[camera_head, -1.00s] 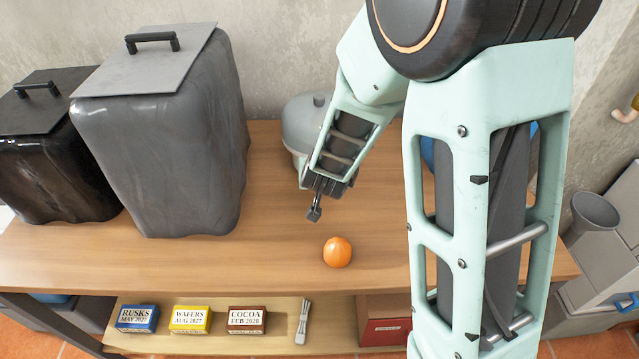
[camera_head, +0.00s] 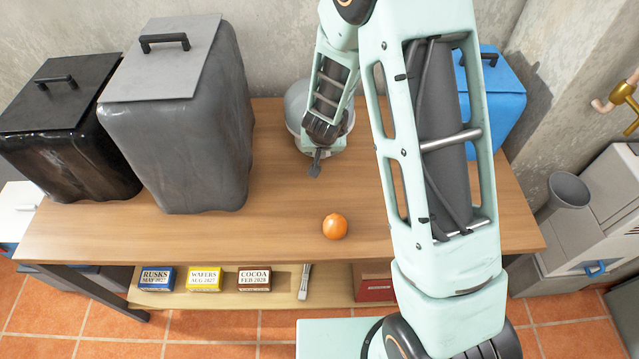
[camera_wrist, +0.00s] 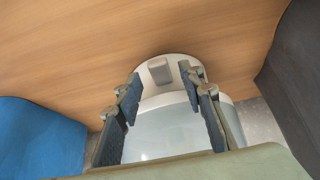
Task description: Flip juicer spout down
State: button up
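The juicer, a pale grey rounded appliance (camera_head: 297,103), stands at the back of the table, partly hidden behind my arm in the head view. In the wrist view its light body (camera_wrist: 160,128) lies between my fingers, with a small grey block, apparently the spout (camera_wrist: 159,69), on its rim. Whether the spout is up or down is hard to tell. My gripper (camera_wrist: 162,82) is open, its two fingers apart on either side of the juicer in the picture, with nothing held. In the head view my gripper (camera_head: 315,168) points down in front of the juicer; contact cannot be told.
An orange (camera_head: 335,226) sits near the table's front edge (camera_head: 200,246). A large grey bin (camera_head: 180,140) and black bin (camera_head: 65,140) stand left, a blue bin (camera_head: 505,105) right. Several small boxes (camera_head: 205,279) lie on the lower shelf. The table's middle is clear.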

jog(key=shift+w+r+g+p, duration=0.25)
jog(key=shift+r+g+p, duration=0.4)
jog(key=shift+p, duration=2.8)
